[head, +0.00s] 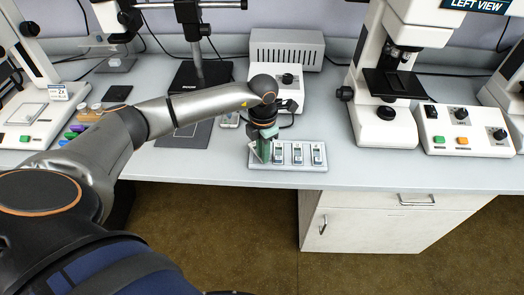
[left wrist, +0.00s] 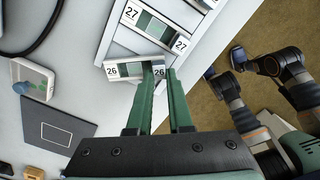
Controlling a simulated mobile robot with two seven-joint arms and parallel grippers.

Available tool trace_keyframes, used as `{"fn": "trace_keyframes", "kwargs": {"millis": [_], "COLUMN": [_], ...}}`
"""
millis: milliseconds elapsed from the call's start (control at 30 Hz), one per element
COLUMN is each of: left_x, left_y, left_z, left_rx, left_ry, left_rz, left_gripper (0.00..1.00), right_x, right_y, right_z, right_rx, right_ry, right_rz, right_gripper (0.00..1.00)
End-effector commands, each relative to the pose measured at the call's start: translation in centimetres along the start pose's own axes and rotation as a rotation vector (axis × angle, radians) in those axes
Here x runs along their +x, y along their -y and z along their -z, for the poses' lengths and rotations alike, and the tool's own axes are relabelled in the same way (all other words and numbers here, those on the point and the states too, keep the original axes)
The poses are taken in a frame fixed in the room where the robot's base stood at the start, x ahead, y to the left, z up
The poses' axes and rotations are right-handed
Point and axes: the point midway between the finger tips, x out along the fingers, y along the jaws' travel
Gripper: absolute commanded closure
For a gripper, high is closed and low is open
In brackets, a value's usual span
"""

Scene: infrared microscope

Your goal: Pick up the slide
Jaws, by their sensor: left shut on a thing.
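The slide (left wrist: 136,71), labelled 26 at both ends, shows in the left wrist view between the green fingertips. The slide sits askew to the slide labelled 27 (left wrist: 153,27), which lies in the white slide tray (left wrist: 111,32). In the head view my left gripper (head: 263,158) points down over the left end of the tray (head: 288,168). The held slide cannot be made out there. I cannot tell how far it is above the tray. My right gripper is not in view.
More slides (head: 298,154) lie in the tray to the right of the gripper, near the table's front edge. A grey control box (head: 286,52) stands behind, and a microscope (head: 387,85) stands to the right. Bare table (head: 350,172) lies right of the tray.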

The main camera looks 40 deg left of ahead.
Motion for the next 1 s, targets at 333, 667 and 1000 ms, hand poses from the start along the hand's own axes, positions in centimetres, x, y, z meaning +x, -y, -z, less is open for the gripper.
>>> {"fn": "trace_keyframes", "kwargs": {"millis": [333, 667, 1000], "left_x": [-3.8, -9.7, -12.2], "left_y": [0.3, 3.9, 7.2], "left_z": [0.5, 5.6, 10.2], "left_rx": [0.003, 0.003, 0.002], "left_ry": [0.001, -0.001, -0.001], "left_rz": [-0.002, -0.003, -0.002], "left_gripper": [1.0, 1.0, 1.0], "right_x": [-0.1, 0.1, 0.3], "right_y": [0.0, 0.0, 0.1], "right_z": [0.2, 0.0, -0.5], "right_rx": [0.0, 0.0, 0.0], "right_ry": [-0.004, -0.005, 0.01], "right_rz": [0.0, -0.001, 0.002], "right_gripper": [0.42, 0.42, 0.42]}}
